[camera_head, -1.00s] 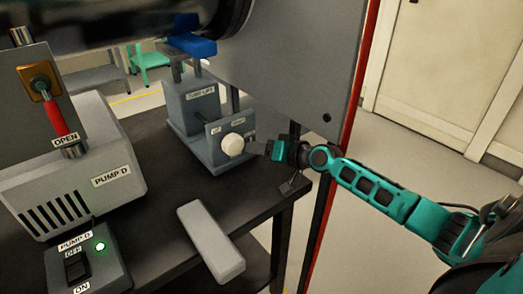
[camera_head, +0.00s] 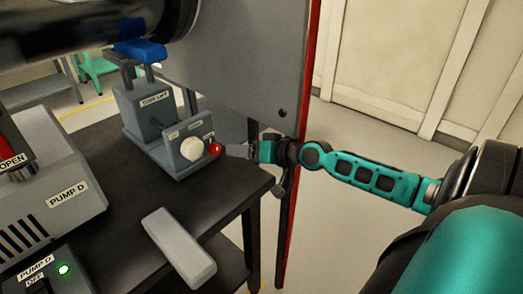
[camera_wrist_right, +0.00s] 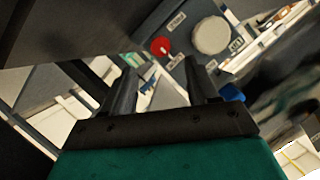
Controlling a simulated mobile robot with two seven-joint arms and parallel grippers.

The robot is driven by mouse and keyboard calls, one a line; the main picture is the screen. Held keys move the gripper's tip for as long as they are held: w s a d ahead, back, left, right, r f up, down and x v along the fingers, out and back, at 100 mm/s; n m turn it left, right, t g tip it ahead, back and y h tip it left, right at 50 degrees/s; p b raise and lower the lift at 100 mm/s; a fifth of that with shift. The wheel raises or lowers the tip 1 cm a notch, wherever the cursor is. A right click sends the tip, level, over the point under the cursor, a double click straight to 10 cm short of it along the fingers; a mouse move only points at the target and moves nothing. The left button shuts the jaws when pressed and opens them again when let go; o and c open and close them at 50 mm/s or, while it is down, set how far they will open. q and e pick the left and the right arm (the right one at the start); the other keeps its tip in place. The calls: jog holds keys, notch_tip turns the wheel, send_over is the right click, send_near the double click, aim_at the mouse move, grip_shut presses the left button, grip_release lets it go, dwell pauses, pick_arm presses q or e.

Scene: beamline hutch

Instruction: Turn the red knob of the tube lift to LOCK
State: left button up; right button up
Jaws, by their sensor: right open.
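The tube lift (camera_head: 150,112) is a grey block on the dark bench, with a low front box that carries a white round knob (camera_head: 196,149) and a small red knob (camera_head: 215,150) to its right. In the right wrist view the red knob (camera_wrist_right: 160,46) shows a pale pointer mark and sits beside the white knob (camera_wrist_right: 211,35), with small labels around them that I cannot read surely. My right gripper (camera_head: 230,150) is close to the red knob at its right. In the wrist view its two fingers (camera_wrist_right: 160,80) are apart with nothing between them, short of the knob. My left gripper is out of view.
A loose grey bar (camera_head: 179,246) lies on the bench (camera_head: 120,215) in front of the lift. Pump D (camera_head: 50,180) stands at the left. A grey panel (camera_head: 245,60) with a red edge rises behind my right gripper. A blue part (camera_head: 140,48) tops the lift.

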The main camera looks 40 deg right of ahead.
jog(key=v, duration=0.4)
jog(key=shift+f, duration=0.1)
jog(key=shift+s+d+r, duration=0.15)
jog(key=shift+s+r, duration=0.2)
jog(key=shift+s, duration=0.3)
